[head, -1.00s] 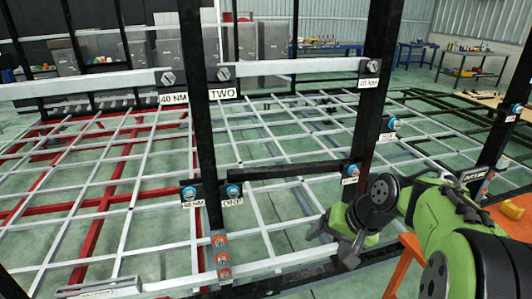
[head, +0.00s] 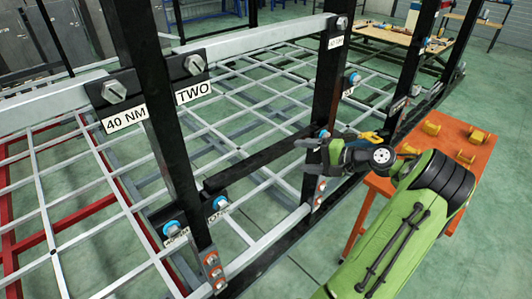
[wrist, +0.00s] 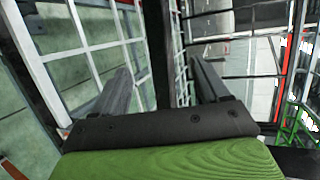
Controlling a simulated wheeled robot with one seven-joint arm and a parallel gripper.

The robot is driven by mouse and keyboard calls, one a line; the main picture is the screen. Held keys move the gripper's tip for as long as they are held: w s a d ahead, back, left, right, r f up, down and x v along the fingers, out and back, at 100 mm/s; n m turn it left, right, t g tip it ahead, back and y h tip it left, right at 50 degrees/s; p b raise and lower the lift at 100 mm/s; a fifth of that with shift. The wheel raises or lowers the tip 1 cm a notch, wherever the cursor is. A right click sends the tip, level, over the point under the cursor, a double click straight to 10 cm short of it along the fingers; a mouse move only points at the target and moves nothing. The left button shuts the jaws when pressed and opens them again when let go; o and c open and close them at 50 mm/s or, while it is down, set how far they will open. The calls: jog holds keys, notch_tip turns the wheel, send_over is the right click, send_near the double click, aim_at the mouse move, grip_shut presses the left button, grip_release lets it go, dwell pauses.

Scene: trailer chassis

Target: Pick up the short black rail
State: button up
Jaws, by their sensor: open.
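The short black rail (head: 258,160) runs level between two black upright posts of the chassis, with bolts at its ends. My gripper (head: 308,156) is near the rail's right end, in front of the right post. Its fingers are apart and point left; no thing is seen held. In the wrist view my gripper (wrist: 162,70) shows two spread fingers. A dark bar (wrist: 158,45) runs up between them; I cannot tell whether it is the rail or a post. Contact with the rail cannot be judged.
The left post (head: 150,120) and right post (head: 333,85) stand close to my arm. A grey crossbar (head: 265,40) is above. An orange table (head: 467,142) with yellow parts is at right. The white grid (head: 75,172) lies behind the posts.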

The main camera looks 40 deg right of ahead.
aim_at(276, 154)
jog(key=x, duration=1.2)
jog(key=shift+a, duration=0.15)
jog(key=shift+s, duration=0.1)
jog(key=shift+c, duration=0.9)
grip_shut()
